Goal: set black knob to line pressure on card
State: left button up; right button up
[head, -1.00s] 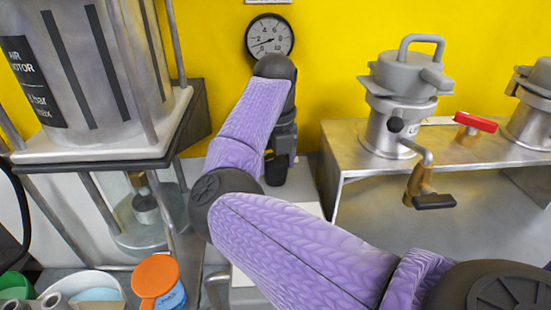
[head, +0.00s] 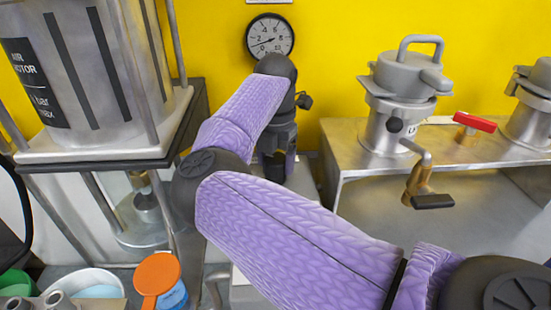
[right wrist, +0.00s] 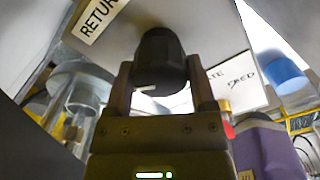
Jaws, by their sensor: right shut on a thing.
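The black knob (right wrist: 160,55) is between the fingers of my right gripper (right wrist: 160,78) in the right wrist view, and the gripper is shut on it. A small white mark shows on the knob's lower left side. A white card (right wrist: 238,82) with handwriting is behind and to the right, partly hidden by a finger; I cannot read it fully. In the head view my right gripper (head: 276,168) points down below the gauge, and the knob is hidden there. The round gauge (head: 269,36) on the yellow wall has its needle pointing left, slightly downward. My left gripper is not in view.
A label (right wrist: 98,18) starting "RETUR" is above the knob. A large metal drum (head: 85,75) stands on a shelf at left. A metal bench (head: 350,150) at right carries a lidded grey vessel (head: 405,75) and a red handle (head: 475,122). An orange-topped container (head: 157,274) stands lower left.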

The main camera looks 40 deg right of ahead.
jog(key=shift+m, duration=0.9)
jog(key=m, duration=0.2)
jog(key=shift+m, duration=0.4)
jog(key=m+b, duration=0.1)
jog(key=m, duration=0.3)
jog(key=shift+m, duration=1.2)
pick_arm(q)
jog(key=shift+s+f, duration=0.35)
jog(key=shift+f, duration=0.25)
pick_arm(e)
jog(key=shift+r+m, duration=0.1)
jog(key=shift+m, duration=0.6)
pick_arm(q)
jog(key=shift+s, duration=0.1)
